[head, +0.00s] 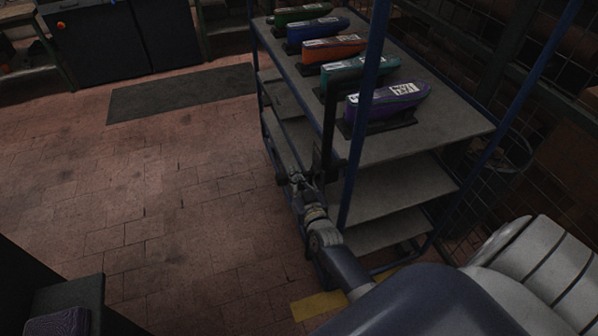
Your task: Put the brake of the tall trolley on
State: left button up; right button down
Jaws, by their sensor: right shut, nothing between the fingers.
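The tall trolley (440,140) stands right of centre, with blue posts and several grey shelves. Its top shelf carries a row of coloured shoe-shaped pieces. My right gripper (294,178) is shut and empty, low beside the trolley's left side, close to the lower end of a dark upright bar (328,130). I cannot tell whether it touches the trolley. The brake is not clearly visible; my right arm covers part of the trolley's near lower corner. My left gripper is not in view.
The brick floor (180,210) left of the trolley is clear, with a dark mat (180,93) farther back. A yellow patch (318,305) lies on the floor near the trolley. A dark cabinet (125,35) stands behind. A wire mesh bin (505,150) is to the right.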

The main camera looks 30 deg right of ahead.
jog(key=shift+w+a+f+n+h+b, duration=0.2)
jog(key=shift+f+n+b, duration=0.55)
jog(key=shift+f+n, duration=0.75)
jog(key=shift+s+a+f+n+h+b, duration=0.1)
jog(key=shift+a+f+n+b, duration=0.15)
jog(key=shift+f+n+b, duration=0.85)
jog(key=shift+f+n+p, duration=0.1)
jog(key=shift+n+p, duration=0.3)
jog(key=shift+n, duration=0.3)
